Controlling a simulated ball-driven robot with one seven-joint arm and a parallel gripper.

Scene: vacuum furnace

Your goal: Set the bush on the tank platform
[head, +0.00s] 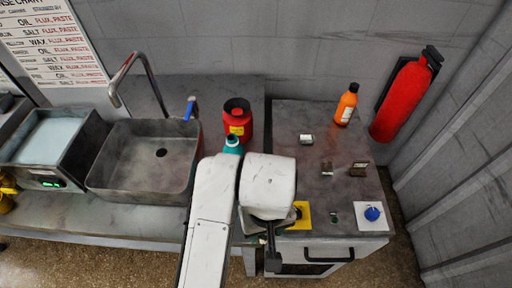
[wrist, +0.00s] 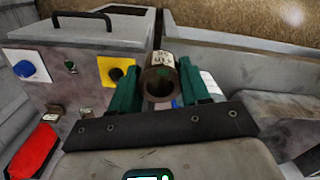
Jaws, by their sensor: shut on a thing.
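The bush (wrist: 158,83) is a dark brown hollow cylinder with a pale label, tilted with its open end towards the wrist camera. My gripper (wrist: 157,75) has green fingers on both sides of it and is shut on it. In the head view the white arm covers the bush, and the gripper is not clear there. The tank (head: 84,148) is a grey box at the far left with a pale blue-grey flat surface inside and a green display on its front. I cannot tell whether that surface is the platform or liquid. The bush is well to the right of it.
A sink (head: 120,185) with a tall tap stands between the tank and my arm. The right-hand cabinet holds an orange bottle (head: 346,104), several small parts and a blue button (head: 372,213).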

